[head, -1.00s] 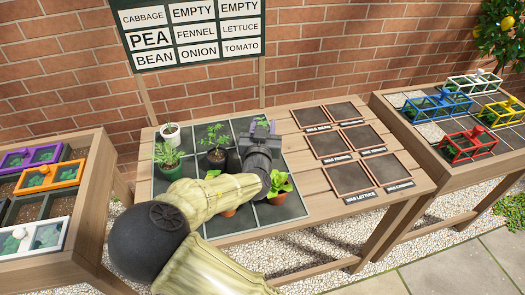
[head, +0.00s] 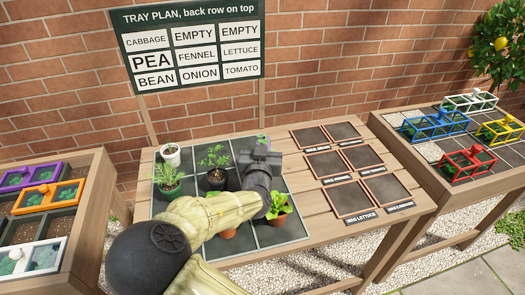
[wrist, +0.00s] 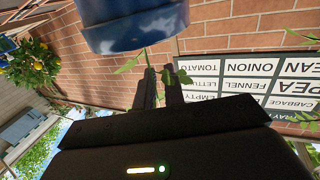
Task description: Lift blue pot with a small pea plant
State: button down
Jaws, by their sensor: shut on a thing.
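The blue pot (wrist: 130,25) fills the top of the wrist view, close to the camera; that view is turned upside down. Thin green pea leaves (wrist: 130,64) show at its rim, beside my two dark fingers. My gripper (wrist: 163,80) is nearly closed, with a narrow gap; the exact place of contact is hard to see. In the head view my gripper (head: 262,158) is over the back right of the planting tray (head: 272,234). A small sprig (head: 262,138) shows just above it, and the pot itself is hidden behind my gripper and arm.
A white pot (head: 171,153), a bushy green plant (head: 168,180) and a dark pot (head: 215,178) stand left of my gripper. Two terracotta pots stand in front. Empty marked squares (head: 352,197) lie to the right. The plan sign (head: 190,45) stands behind.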

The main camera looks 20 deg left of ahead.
notch_tip(320, 180, up, 9)
jog(key=p, duration=0.1)
jog(key=shift+f, duration=0.15)
jog(key=shift+a, duration=0.1)
dwell(0.4)
